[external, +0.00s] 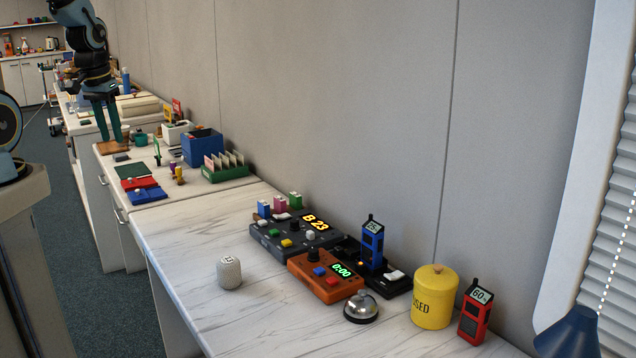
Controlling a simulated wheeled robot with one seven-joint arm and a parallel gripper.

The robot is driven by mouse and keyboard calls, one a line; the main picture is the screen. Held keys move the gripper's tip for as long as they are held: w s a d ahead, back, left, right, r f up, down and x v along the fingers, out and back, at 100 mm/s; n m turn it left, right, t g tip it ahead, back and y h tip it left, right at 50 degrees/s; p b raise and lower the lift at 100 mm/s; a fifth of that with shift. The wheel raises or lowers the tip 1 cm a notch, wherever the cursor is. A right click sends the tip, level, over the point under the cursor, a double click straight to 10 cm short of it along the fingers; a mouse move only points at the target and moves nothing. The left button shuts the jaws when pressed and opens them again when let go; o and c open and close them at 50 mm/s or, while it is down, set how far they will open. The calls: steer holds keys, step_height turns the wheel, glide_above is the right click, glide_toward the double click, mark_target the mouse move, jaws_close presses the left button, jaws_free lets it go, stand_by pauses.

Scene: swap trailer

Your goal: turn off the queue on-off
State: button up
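A dark grey queue console (272,243) stands on the near marble-topped counter. Its lit orange display (315,222) reads "B 23". Several coloured buttons and a white knob (310,235) sit on its top. A small white switch-like piece (282,216) is at its back left edge; I cannot tell its position or whether it is the on-off. My gripper (110,138) is at the upper left, pointing down over a farther counter, far from the console. Its two teal fingers stand apart with nothing seen between them.
An orange timer (325,290) reading 0:00, a silver bell (361,306) and a black charger with a blue radio (372,243) crowd the console's front and right. The counter's left part is clear.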

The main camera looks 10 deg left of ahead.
steer(key=w+d+f+m+b, duration=0.1)
steer(key=w+d+f+b, duration=0.1)
steer(key=w+d, duration=0.2)
steer(key=w+d+f+m+b, duration=0.1)
steer(key=w+d+f+b, duration=0.2)
steer(key=w+d, duration=0.1)
steer(key=w+d+f+m+t+h+b, duration=0.1)
steer(key=w+d+f+b, duration=0.1)
steer(key=w+d, duration=0.2)
steer(key=shift+w+d+f+m+b, duration=0.2)
steer(key=shift+w+m+b, duration=0.1)
steer(key=shift+m, duration=0.1)
jaws_close()
steer(key=w+d+f+m+h+b, duration=0.1)
steer(key=w+d+f+b, duration=0.2)
steer(key=d, duration=0.6)
steer(key=w+d+f+m+h+b, duration=0.1)
steer(key=w+d+f+m+b, duration=0.1)
steer(key=d, duration=0.7)
steer(key=w+b, duration=0.1)
steer(key=w, duration=0.1)
steer(key=shift+w+d+f+m+t, duration=0.2)
steer(key=shift+w+f+m+t, duration=0.1)
steer(key=shift+f+t, duration=0.1)
